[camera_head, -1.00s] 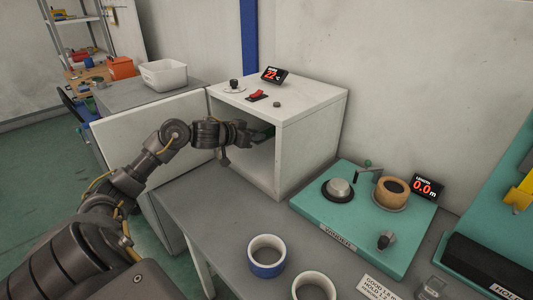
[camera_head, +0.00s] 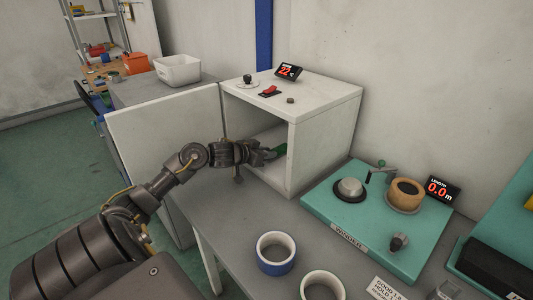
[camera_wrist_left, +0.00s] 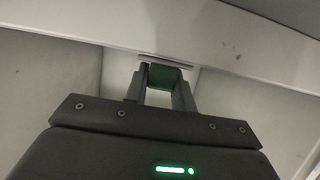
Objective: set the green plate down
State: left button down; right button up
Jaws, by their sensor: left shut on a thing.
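My left gripper (camera_head: 270,153) is shut on the green plate (camera_head: 281,149), at the open front of the white box-shaped chamber (camera_head: 327,143). Only a small green part of the plate shows past the fingers in the head view. In the left wrist view the green plate (camera_wrist_left: 164,74) shows between the two fingers (camera_wrist_left: 163,82), below a pale edge. Whether the plate touches the chamber floor cannot be told. My right gripper is not in view.
The chamber's door (camera_head: 165,150) stands open to the left. A teal winder (camera_head: 330,215) is to the right on the grey table (camera_head: 215,205). Bare table lies between chamber and rolls.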

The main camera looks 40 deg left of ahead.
pick_arm(q)
jog(key=c, duration=1.2)
grip_release()
jog(key=shift+f, duration=0.1)
jog(key=shift+o, duration=0.2)
jog(key=d+v, duration=0.1)
jog(key=v, duration=1.1)
jog(key=shift+a+p, duration=0.3)
jog(key=shift+a, duration=0.15)
